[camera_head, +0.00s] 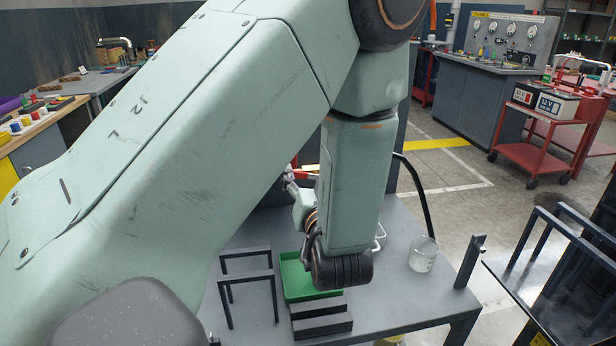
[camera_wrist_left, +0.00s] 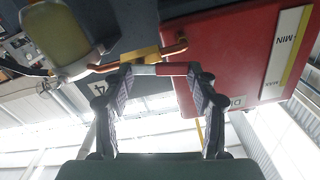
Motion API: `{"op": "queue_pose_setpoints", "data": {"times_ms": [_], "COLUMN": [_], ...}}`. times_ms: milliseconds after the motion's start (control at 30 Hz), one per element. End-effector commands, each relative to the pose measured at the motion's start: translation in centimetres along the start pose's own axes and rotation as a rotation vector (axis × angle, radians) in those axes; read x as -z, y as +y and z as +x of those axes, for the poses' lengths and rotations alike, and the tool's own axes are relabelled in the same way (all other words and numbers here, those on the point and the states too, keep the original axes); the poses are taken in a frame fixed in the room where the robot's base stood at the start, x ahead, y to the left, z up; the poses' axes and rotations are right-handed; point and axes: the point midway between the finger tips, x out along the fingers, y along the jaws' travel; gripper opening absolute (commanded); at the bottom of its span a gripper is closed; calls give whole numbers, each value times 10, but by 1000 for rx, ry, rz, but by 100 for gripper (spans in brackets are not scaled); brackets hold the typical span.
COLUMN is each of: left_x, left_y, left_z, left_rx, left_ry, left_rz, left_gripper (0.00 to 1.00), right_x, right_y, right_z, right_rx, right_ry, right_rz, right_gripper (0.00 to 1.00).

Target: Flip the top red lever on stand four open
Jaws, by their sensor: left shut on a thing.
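The red lever (camera_wrist_left: 174,69) shows in the left wrist view beside a brass valve with copper pipe ends (camera_wrist_left: 146,57). My left gripper (camera_wrist_left: 158,74) has its two fingertips at either end of the lever and is shut on it. A plate with the number 4 (camera_wrist_left: 128,87) hangs just behind the left finger. In the head view my left arm covers most of the stand, and only a bit of the left gripper (camera_head: 291,178) shows beside a red part. How far the lever is turned cannot be told. My right gripper is in neither view.
A red tank (camera_wrist_left: 225,50) with MIN and MAX marks is close on the right in the wrist view; a glass bowl (camera_wrist_left: 55,38) is on the left. In the head view, a green tray (camera_head: 294,276), dark blocks (camera_head: 321,318) and a clear beaker (camera_head: 423,254) are on the grey table.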

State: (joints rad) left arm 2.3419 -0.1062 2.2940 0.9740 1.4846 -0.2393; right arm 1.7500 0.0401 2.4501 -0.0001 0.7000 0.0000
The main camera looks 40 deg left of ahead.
Motion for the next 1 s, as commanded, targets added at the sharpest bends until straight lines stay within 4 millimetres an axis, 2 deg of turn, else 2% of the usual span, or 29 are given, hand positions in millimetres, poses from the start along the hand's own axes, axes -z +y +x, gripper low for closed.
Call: {"op": "queue_pose_setpoints", "data": {"times_ms": [167,500,867,900,1000], "left_x": [0,-6,-5,-5,-5], "left_y": [0,0,0,0,0], "left_z": [1,1,1,1,1], "left_rx": [1,2,1,1,1], "left_ry": [1,2,1,1,1], "left_rz": [-17,-237,-264,-264,-263], "left_gripper": [26,26,26,60,69], "right_x": [0,0,0,0,0], "right_y": [0,0,0,0,0], "right_z": [1,13,13,13,13], "right_rx": [0,0,0,0,0], "right_ry": [0,0,0,0,0], "right_rz": [0,0,0,0,0], "right_gripper": [40,40,40,40,40]}}
